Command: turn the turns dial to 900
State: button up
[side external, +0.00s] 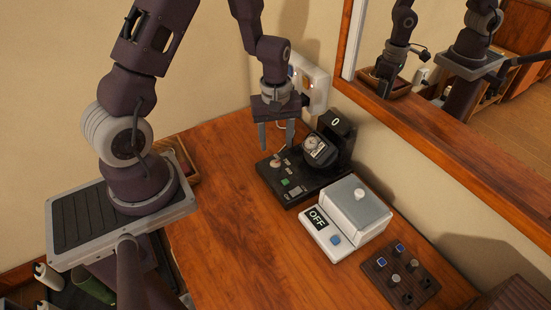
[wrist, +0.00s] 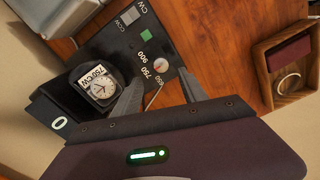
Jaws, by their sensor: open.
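The turns dial (side external: 277,162) is a small round knob on the left end of a black watch winder's base (side external: 309,190). My gripper (side external: 277,149) is open and points down just above the dial. In the wrist view the dial shows between the fingertips of my gripper (wrist: 160,75); I see no clear contact. A watch (wrist: 103,87) on the winder carries a tag reading 750 CW.
A green button (wrist: 146,36) and a CW/CCW switch area sit along the base. The winder's display (side external: 335,121) reads 0. A white box (side external: 317,241) marked OFF and a dark knob panel (side external: 389,291) stand nearby. A wooden tray (wrist: 264,75) lies beyond clear tabletop.

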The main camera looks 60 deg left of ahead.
aim_at(275, 163)
notch_tip(275, 163, down, 8)
jog(key=shift+r, duration=0.25)
grip_shut()
